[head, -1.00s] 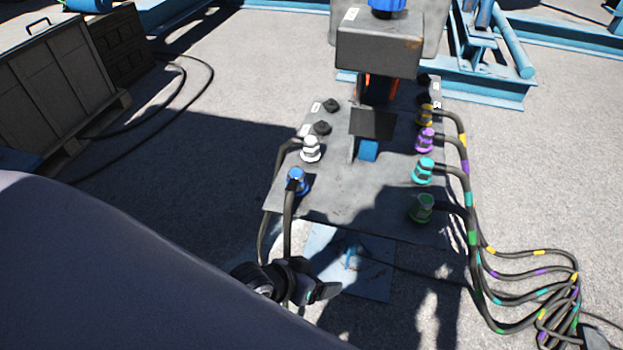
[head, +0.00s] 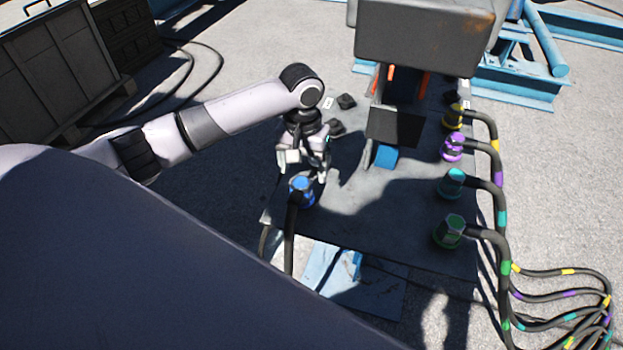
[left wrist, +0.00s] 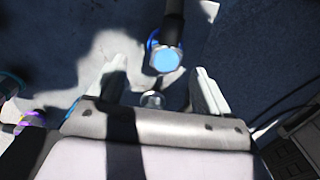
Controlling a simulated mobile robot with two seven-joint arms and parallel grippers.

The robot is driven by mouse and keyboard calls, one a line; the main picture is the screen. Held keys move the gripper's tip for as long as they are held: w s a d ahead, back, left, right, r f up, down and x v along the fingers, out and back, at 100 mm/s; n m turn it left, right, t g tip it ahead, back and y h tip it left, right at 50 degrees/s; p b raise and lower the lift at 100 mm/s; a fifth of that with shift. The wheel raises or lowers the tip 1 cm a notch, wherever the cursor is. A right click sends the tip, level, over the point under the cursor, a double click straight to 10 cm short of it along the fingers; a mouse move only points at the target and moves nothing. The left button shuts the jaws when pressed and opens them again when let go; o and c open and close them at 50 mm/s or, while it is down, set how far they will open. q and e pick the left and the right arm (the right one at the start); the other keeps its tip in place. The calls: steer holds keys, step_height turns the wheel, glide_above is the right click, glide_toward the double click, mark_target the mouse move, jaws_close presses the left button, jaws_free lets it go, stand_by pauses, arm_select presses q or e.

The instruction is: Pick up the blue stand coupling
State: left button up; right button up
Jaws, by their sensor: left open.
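The blue stand coupling (head: 302,191) stands near the front left corner of the grey stand plate, a dark cable bending down from it. My left gripper (head: 308,168) is open and points down just behind it, over the spot of the white coupling, which is mostly hidden in the head view. In the left wrist view the blue coupling (left wrist: 167,59) shows its light blue top just beyond the space between the two open fingers. A small pale round thing (left wrist: 152,100) lies between the fingers near the palm. My right gripper is not in view.
Purple (head: 453,148), turquoise (head: 453,184) and green (head: 450,231) couplings stand along the plate's right side, cables falling to the ground. A grey box (head: 425,35) rises at the plate's back. Black caps (head: 346,101) sit behind my gripper.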

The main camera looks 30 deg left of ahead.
mark_target(301, 183)
arm_select(q)
steer(key=shift+w+a+f, duration=0.1)
steer(key=shift+w+f, duration=0.05)
steer(key=shift+f, duration=0.35)
steer(key=f, duration=0.1)
steer(key=f+b, duration=0.1)
steer(key=f, duration=0.2)
steer(key=shift+a+f, duration=0.35)
steer(key=shift+a, duration=0.05)
steer(key=shift+f, duration=0.55)
steer(key=c, duration=1.2)
